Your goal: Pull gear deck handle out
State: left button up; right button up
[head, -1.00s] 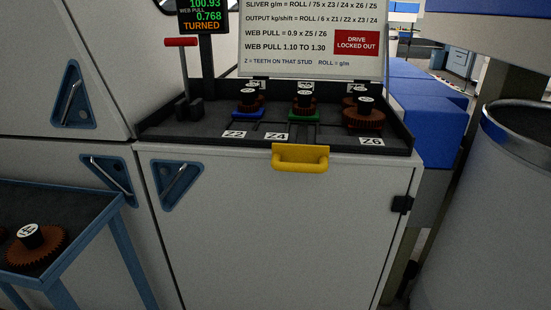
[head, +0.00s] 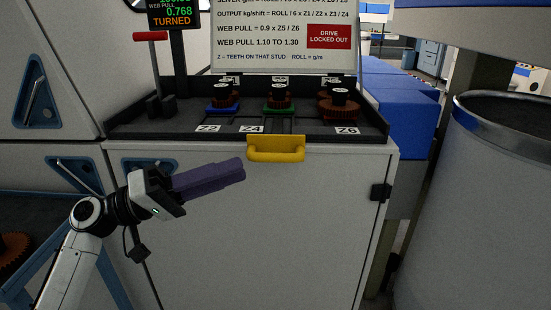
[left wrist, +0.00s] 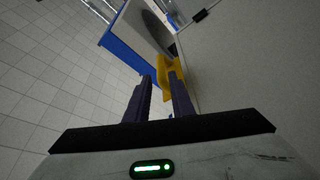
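The yellow gear deck handle (head: 276,152) sits at the front edge of the dark gear deck (head: 190,128), above the white cabinet door. The deck holds several brown gears on studs and labels Z2, Z4 and Z6. My left gripper (head: 242,170) is just left of the handle and slightly below it, its purple fingers pointing toward it. In the left wrist view the fingers (left wrist: 161,82) are apart, with the handle (left wrist: 168,68) just beyond their tips. Nothing is held; contact with the handle does not show. My right gripper is not in view.
A red-topped lever (head: 151,37) stands at the deck's left end. A sign board (head: 270,30) reading "DRIVE LOCKED OUT" rises behind. A large grey can (head: 490,200) stands at right. A blue-framed cart (head: 105,270) with a gear is at lower left. Space before the cabinet door looks clear.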

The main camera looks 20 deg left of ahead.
aim_at(276, 158)
pick_arm(q)
jog(key=p+x, duration=0.2)
jog(key=x, duration=0.7)
jog(key=shift+w+d+p, duration=0.1)
jog(key=shift+w+p, duration=0.05)
jog(key=shift+p, duration=0.2)
jog(key=shift+f, duration=0.1)
jog(key=shift+c, duration=0.2)
grip_shut()
